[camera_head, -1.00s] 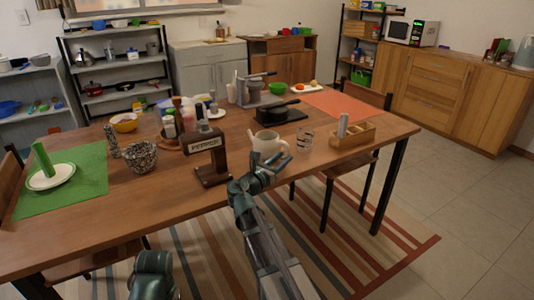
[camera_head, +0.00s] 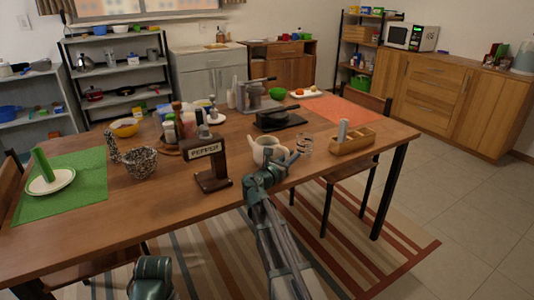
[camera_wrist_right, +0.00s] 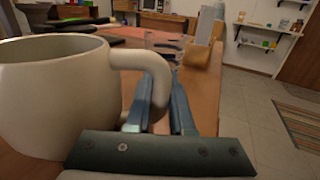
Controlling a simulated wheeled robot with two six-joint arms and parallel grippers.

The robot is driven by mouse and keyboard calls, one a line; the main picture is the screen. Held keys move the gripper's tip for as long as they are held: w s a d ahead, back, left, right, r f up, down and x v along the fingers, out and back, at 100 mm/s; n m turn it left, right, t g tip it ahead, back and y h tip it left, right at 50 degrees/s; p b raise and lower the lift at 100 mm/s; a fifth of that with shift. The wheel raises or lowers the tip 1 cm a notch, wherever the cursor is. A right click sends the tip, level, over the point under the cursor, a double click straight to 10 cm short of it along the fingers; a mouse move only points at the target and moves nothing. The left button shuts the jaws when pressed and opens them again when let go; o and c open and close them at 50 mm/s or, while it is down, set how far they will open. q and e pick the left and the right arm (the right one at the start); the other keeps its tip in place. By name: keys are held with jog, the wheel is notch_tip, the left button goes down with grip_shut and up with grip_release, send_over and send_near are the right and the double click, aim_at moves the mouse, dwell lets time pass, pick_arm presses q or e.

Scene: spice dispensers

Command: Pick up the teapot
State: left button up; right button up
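The teapot (camera_head: 266,147) is pale cream and stands upright near the table's front edge, right of the pepper dispenser. In the right wrist view its body (camera_wrist_right: 50,95) fills the left side, with its curved handle (camera_wrist_right: 152,58) pointing right. My right gripper (camera_wrist_right: 164,108) has its two blue fingers apart, one on each side of the handle's outer part. A gap shows between the fingers, and I cannot tell whether either touches the handle. In the head view my right gripper (camera_head: 282,163) is at the teapot's front right and partly covers it.
The brown pepper dispenser (camera_head: 209,166) stands left of the teapot. A clear glass (camera_head: 306,145) and a wooden box (camera_head: 353,140) stand to its right. A black pan-like thing (camera_head: 279,120) lies behind it. The table front (camera_head: 110,232) is bare at left.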

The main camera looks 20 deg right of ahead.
grip_shut()
dwell(0.8)
pick_arm(q)
jog(key=shift+r, duration=0.2)
pick_arm(e)
jog(key=shift+r, duration=0.15)
dwell(0.4)
pick_arm(q)
notch_tip(320, 180, up, 10)
jog(key=p, duration=1)
jog(key=shift+f, duration=0.2)
pick_arm(e)
notch_tip(320, 180, up, 10)
pick_arm(q)
jog(key=shift+d, duration=0.1)
